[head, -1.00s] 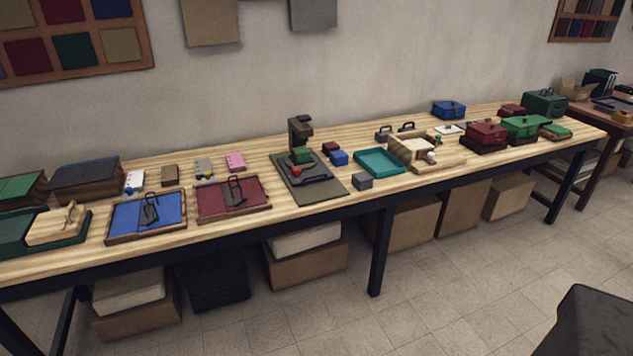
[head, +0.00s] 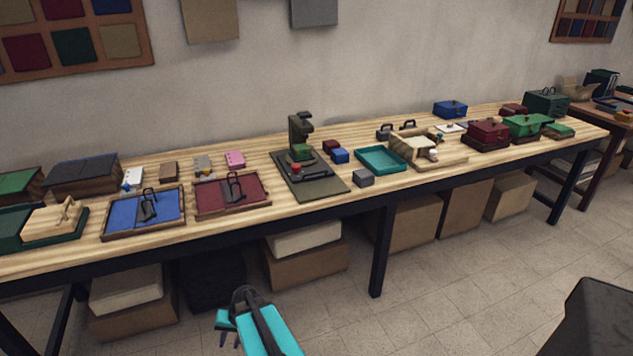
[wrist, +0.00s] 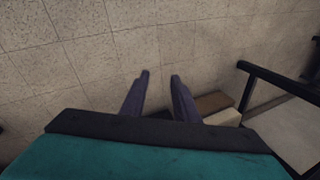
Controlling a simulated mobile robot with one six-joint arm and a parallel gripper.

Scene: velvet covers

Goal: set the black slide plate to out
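A dark green press (head: 300,132) stands on a flat base board near the middle of the long wooden table in the head view. What looks like the black slide plate (head: 313,174) lies on that board in front of the press column, beside a red knob (head: 296,167). Its exact position along the board is too small to tell. My gripper (head: 229,338) hangs low in front of the table, well apart from the press. In the wrist view the two dark fingers (wrist: 160,77) are spread with nothing between them, above floor tiles.
A blue panel tray (head: 118,220) and a dark red one (head: 253,190) lie left of the press. A teal tray (head: 381,168), a grey block (head: 363,178) and a wooden box (head: 410,150) are to its right. Cartons stand under the table.

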